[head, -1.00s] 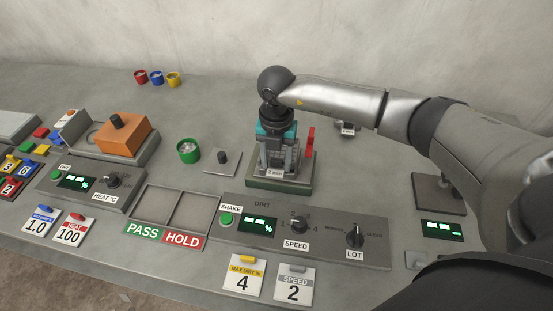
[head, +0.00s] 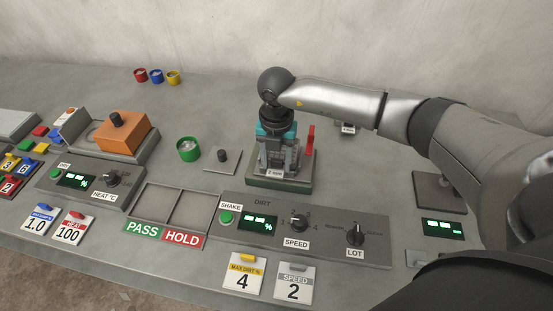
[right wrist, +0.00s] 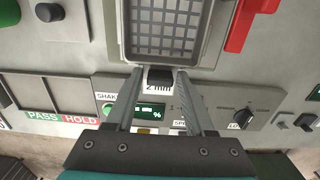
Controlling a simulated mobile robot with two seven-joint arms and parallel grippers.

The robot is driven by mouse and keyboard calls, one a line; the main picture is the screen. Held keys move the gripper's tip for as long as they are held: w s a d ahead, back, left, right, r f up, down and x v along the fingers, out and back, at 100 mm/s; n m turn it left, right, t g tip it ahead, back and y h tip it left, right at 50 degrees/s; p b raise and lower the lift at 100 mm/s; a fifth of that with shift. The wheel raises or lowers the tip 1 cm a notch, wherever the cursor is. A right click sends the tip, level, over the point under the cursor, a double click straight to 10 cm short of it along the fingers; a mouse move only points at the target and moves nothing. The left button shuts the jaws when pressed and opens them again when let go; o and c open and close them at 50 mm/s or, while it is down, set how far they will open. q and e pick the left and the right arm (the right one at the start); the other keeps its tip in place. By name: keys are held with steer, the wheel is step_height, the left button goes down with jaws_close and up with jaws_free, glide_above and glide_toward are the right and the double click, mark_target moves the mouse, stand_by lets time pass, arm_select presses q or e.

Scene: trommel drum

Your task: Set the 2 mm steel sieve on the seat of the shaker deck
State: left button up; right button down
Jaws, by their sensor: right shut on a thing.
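The 2 mm sieve, a grey mesh tray with a "2 mm" label, shows under my right gripper in the right wrist view (right wrist: 165,45). In the head view its label end (head: 276,173) shows over the shaker deck's green base (head: 268,184). My right gripper (right wrist: 160,76) points down and is shut on the dark tab at the sieve's near edge. The gripper hides most of the sieve and seat in the head view, so I cannot tell whether the sieve is fully down in the seat. My left gripper is not in view.
A red lever (head: 310,139) stands close to the right of the deck. The shaker control panel (head: 330,232) lies just in front. A green cup (head: 188,150) and a plate with a black knob (head: 222,157) are at left.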

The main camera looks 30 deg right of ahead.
stand_by(0.3)
jaws_free()
stand_by(0.4)
steer(key=shift+r+p, duration=3.05)
steer(key=shift+r, duration=0.5)
steer(key=shift+f, duration=0.1)
